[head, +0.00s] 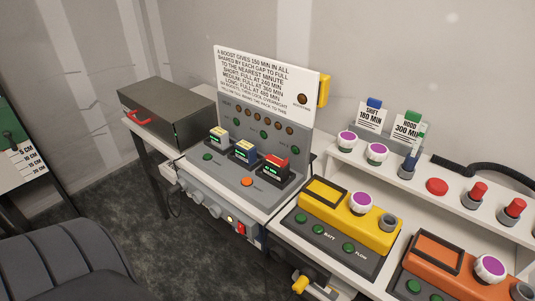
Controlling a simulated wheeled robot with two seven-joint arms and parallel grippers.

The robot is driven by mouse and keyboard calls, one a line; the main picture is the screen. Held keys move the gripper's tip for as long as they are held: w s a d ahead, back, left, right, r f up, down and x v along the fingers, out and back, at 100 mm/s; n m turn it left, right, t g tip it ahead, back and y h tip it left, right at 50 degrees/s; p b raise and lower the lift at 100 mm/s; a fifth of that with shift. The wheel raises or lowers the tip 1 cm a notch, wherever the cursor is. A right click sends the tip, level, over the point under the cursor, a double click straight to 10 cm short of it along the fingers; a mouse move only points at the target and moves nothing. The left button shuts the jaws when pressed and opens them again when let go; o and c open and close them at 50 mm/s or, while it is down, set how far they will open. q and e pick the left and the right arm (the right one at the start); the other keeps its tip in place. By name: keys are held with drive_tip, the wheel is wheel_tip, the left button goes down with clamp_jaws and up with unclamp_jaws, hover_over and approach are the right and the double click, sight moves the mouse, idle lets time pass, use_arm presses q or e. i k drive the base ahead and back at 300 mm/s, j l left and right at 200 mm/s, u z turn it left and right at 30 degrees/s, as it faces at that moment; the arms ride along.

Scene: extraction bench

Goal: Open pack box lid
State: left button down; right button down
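The box with a red handle, which I take to be the pack box (185,118), is dark grey and stands on the left end of the bench. Its top is flat and looks closed. The red handle (140,116) is on its left-facing side. I cannot make out a lid seam or hinge, and the inside is hidden. Neither of my grippers is in view, and nothing is seen touching the box.
Right of the box stands a grey panel (262,135) with a text sign and three small packs in front. Yellow (375,236) and orange (465,285) units sit further right. A dark ribbed seat-like thing (60,262) fills the lower left. Carpet floor (165,245) is clear beside it.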

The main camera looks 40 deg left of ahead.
sight(155, 103)
drive_tip(key=u, duration=2.05)
